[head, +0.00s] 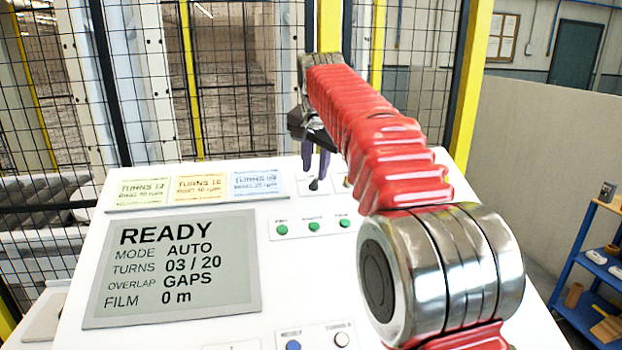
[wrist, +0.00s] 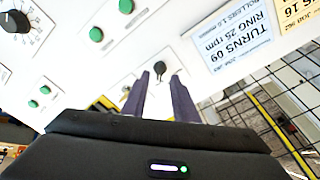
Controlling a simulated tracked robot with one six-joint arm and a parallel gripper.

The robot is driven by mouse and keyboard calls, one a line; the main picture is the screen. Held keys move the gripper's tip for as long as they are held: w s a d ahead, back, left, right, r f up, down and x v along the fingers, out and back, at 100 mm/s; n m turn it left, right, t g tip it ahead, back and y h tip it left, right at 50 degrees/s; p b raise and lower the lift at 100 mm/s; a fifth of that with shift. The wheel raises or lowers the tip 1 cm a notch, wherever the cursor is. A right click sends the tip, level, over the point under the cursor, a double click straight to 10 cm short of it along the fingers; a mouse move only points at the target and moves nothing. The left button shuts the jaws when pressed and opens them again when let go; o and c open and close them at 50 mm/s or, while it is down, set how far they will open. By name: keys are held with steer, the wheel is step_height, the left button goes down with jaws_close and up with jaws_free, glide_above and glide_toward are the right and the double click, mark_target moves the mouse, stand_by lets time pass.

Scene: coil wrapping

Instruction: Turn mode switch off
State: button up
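The white control panel (head: 190,225) fills the lower middle of the head view. Its screen (head: 170,272) reads READY, MODE AUTO, TURNS 03 / 20, OVERLAP GAPS, FILM 0 m. A small black switch (head: 314,185) stands near the panel's upper edge; it also shows in the wrist view (wrist: 160,68). Its label is too small to read. My gripper (head: 316,171) is just above this switch, fingers pointing at the panel. In the wrist view my gripper (wrist: 159,80) is open, with the switch beyond the gap between its fingertips. Whether they touch it I cannot tell.
Several green buttons (head: 313,226) sit below the switch. Three job cards (head: 199,188) lie left of it. A black rotary knob (wrist: 16,20) is at the wrist view's upper left. A mesh fence (head: 250,90) stands behind the panel. A blue shelf (head: 590,265) stands at right.

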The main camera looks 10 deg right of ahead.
mark_target(314, 181)
steer(key=shift+x, duration=2.25)
steer(key=shift+c, duration=0.6)
